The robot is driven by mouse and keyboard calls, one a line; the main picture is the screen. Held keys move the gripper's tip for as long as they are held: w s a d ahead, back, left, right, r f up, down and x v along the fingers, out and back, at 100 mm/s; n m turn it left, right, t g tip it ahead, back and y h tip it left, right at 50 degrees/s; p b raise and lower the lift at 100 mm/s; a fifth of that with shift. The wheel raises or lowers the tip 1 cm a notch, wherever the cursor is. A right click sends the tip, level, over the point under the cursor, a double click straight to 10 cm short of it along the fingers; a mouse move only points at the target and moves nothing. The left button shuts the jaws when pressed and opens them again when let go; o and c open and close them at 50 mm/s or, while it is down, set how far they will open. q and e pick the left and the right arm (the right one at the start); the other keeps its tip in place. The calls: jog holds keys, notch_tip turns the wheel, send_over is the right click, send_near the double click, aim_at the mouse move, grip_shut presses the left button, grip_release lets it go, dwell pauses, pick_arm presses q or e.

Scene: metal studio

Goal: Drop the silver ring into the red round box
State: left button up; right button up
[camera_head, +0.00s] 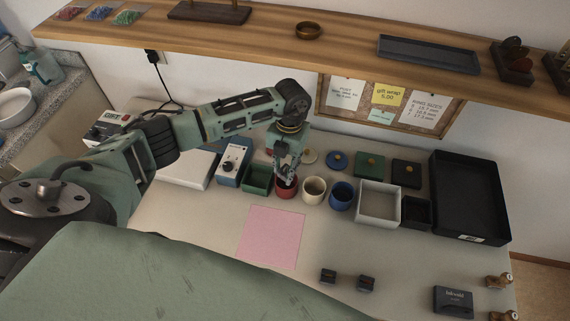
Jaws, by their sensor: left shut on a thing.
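The red round box (286,188) stands open on the worktable, in the row of small boxes between a green square box and a cream round box. My left gripper (287,175) points down right over the red box, its fingertips at or just above the rim. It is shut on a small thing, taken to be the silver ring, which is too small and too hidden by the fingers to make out. The inside of the red box is mostly covered by the gripper. My right gripper is not in view.
Close by stand the green square box (257,180), cream round box (314,191), blue round box (341,196) and white square box (379,205). Lids lie behind them. A pink sheet (271,238) lies in front. A wooden shelf (270,41) overhangs the back. The front middle is mostly free.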

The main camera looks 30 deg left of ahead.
pick_arm(q)
jog(key=shift+d+f+b, duration=0.15)
jog(key=shift+f+b, duration=0.15)
jog(key=shift+f, duration=0.35)
jog(key=shift+s, duration=0.1)
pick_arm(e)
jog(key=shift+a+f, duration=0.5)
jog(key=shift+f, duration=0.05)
pick_arm(q)
jog(key=o, duration=1)
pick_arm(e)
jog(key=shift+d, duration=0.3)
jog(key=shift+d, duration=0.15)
